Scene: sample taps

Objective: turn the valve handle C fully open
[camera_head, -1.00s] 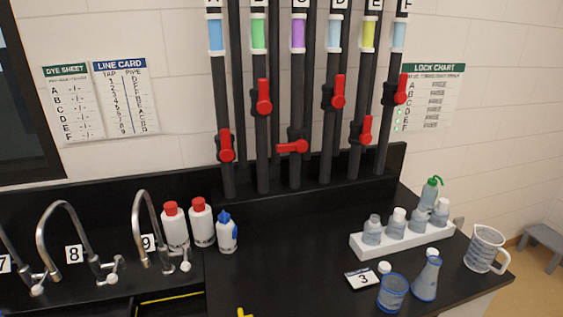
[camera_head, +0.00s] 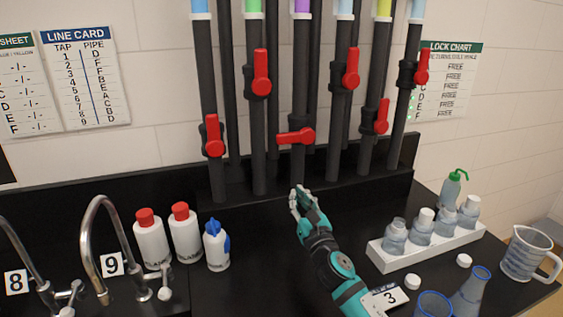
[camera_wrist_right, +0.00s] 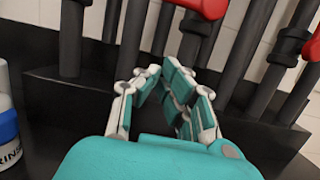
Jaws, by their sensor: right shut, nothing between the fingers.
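Valve handle C (camera_head: 296,136) is the red lever on the dark pipe with the purple band. It lies about horizontal, across its upright pipe, pointing left. My right gripper (camera_head: 300,192) is below this handle, in front of the pipe's foot, shut and empty, and apart from the handle. In the right wrist view the closed fingers (camera_wrist_right: 168,76) point up toward the pipes. A red handle (camera_wrist_right: 207,8), apparently C, is partly cut off at the top edge there. My left gripper is not in view.
Red handles B (camera_head: 261,73) and A (camera_head: 213,136) are left of C; D (camera_head: 351,68), E (camera_head: 382,117) and F (camera_head: 423,67) are right. Bottles (camera_head: 184,233) stand left on the counter, and a white rack (camera_head: 425,249) stands right. The counter between is mostly clear.

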